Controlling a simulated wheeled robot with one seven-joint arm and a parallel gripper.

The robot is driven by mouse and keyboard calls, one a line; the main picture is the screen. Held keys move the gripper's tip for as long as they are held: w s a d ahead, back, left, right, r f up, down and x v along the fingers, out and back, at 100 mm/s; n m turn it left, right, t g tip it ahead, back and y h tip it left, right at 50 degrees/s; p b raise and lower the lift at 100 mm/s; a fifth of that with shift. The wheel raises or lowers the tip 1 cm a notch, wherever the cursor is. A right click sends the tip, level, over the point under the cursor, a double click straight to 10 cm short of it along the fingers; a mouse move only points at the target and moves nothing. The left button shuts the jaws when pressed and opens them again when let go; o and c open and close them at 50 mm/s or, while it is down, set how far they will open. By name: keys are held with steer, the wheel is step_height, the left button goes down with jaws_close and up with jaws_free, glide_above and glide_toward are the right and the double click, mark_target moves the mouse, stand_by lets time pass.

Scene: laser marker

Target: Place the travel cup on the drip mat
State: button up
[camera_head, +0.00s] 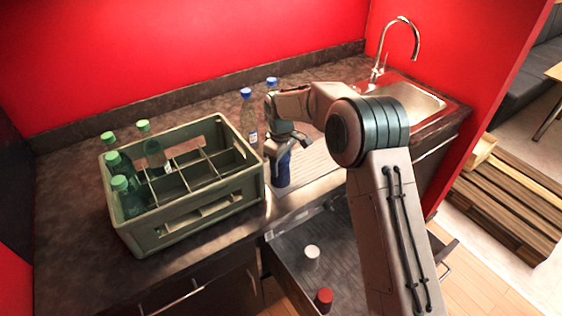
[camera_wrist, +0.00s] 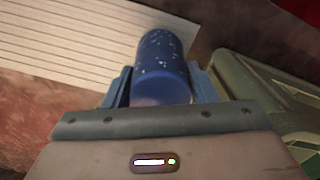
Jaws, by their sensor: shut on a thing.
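The travel cup is dark blue with light speckles (camera_wrist: 162,68). In the head view the cup (camera_head: 282,171) is upright below my gripper (camera_head: 284,146), between the crate and the drip mat. My gripper (camera_wrist: 163,88) is shut on the cup, with one finger on each side of it. The drip mat is pale and ribbed (camera_wrist: 60,38) and also shows in the head view (camera_head: 314,160), partly behind my arm. In the wrist view the cup overlaps the mat's edge. I cannot tell whether the cup's base touches anything.
A green-grey crate (camera_head: 190,219) with several green-capped bottles stands left of the cup. Two blue-capped bottles (camera_head: 249,120) (camera_head: 271,84) stand behind. The sink (camera_head: 415,103) is at the right. An open drawer in front holds a white item (camera_head: 312,254) and a red item (camera_head: 324,298).

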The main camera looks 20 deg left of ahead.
steer(key=shift+f, duration=0.4)
steer(key=shift+f, duration=0.15)
steer(key=o, duration=1)
steer(key=shift+o, duration=0.2)
